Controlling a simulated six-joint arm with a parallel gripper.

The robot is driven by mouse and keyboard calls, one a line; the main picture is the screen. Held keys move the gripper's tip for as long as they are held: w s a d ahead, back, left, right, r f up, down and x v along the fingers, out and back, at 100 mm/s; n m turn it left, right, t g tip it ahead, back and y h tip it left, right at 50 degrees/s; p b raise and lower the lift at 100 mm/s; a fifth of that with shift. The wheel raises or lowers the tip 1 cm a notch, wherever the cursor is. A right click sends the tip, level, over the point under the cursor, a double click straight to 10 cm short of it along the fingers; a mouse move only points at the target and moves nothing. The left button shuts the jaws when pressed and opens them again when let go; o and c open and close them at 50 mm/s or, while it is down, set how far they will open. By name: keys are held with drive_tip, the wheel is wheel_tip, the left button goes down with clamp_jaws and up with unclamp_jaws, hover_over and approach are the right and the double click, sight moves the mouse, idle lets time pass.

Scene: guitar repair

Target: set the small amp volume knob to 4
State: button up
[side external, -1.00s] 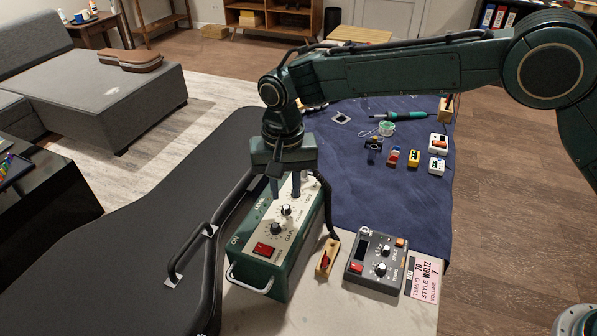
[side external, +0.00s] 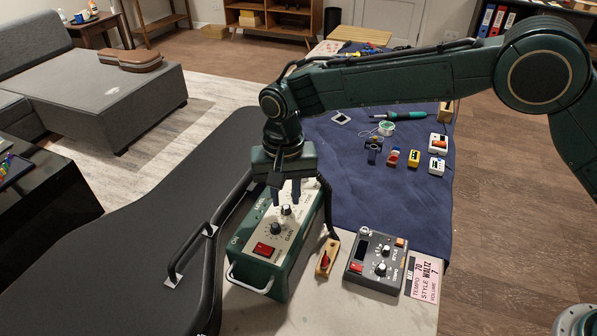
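A green box with a light top panel, which looks like the small amp (side external: 262,272), stands on the bench below my arm. Its top carries a knob (side external: 275,230) nearer the front and a second knob (side external: 286,211) behind it, plus a red switch (side external: 264,250). Lettering on the panel includes GAIN and LEVEL; the knob pointers and numbers are too small to read. My gripper (side external: 286,196) is just above the panel, pointing down, with its two fingers apart around or just above the rear knob; I cannot tell if they touch it. The gripper hides the panel's far part.
A dark box with knobs (side external: 374,262) and a small wooden block with a red switch (side external: 327,258) stand to the right. A black handled case (side external: 130,235) lies left. Several pedals sit on the blue mat (side external: 400,205).

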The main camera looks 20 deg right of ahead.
sight(286, 209)
drive_tip(key=shift+f, duration=1.3)
idle(0.6)
drive_tip(key=shift+r, duration=0.15)
idle(0.5)
drive_tip(key=c, duration=0.5)
